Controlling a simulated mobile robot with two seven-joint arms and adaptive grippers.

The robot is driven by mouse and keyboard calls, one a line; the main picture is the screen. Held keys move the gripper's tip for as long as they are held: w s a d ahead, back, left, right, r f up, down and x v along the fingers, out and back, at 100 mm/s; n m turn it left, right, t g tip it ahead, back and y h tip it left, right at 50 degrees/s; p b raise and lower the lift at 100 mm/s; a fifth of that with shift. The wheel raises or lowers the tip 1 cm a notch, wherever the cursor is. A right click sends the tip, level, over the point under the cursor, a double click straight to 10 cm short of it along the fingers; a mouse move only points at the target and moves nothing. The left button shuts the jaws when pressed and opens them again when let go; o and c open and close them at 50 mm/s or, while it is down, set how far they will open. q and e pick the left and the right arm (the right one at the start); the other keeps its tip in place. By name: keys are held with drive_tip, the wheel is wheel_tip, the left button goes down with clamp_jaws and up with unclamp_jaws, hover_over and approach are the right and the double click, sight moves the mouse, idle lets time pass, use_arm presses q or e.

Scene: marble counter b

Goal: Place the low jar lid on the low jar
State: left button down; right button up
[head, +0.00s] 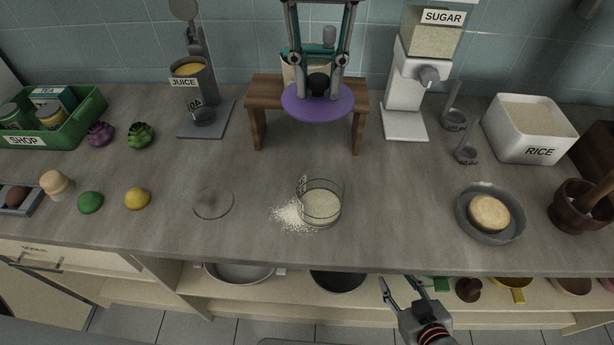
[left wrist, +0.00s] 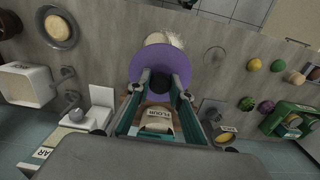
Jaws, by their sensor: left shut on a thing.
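The purple low jar lid (head: 318,109) has a black knob and is held in the air above the back of the counter. My left gripper (head: 318,80) is shut on the knob; the lid also shows in the left wrist view (left wrist: 160,62), between the fingers. The low jar (head: 320,205) is a clear glass jar with pale contents, upright and uncovered near the counter's front. It is apart from the lid, nearer the front edge. In the left wrist view the lid hides much of it. My right gripper (head: 402,290) is open and empty in front of the counter edge.
Spilled white grains (head: 291,214) lie left of the jar, and a clear round glass piece (head: 213,204) lies further left. A wooden stand (head: 257,128) stands behind, below the lid. A grey dish with a round loaf (head: 489,213) is at right. The counter between is clear.

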use_arm(q)
drive_tip(key=shift+s+d+r, duration=0.1)
drive_tip(key=shift+d+r, duration=0.05)
drive_tip(key=shift+d, duration=0.45)
approach(322, 174)
drive_tip(key=s+f, duration=0.4)
drive_tip(key=shift+s+f, duration=0.2)
drive_tip(key=shift+s, duration=0.1)
drive_tip(key=c, duration=1.8)
unclamp_jaws()
drive_tip(key=shift+r, duration=0.1)
wheel_tip(322, 174, up, 12)
drive_tip(key=shift+r, duration=0.15)
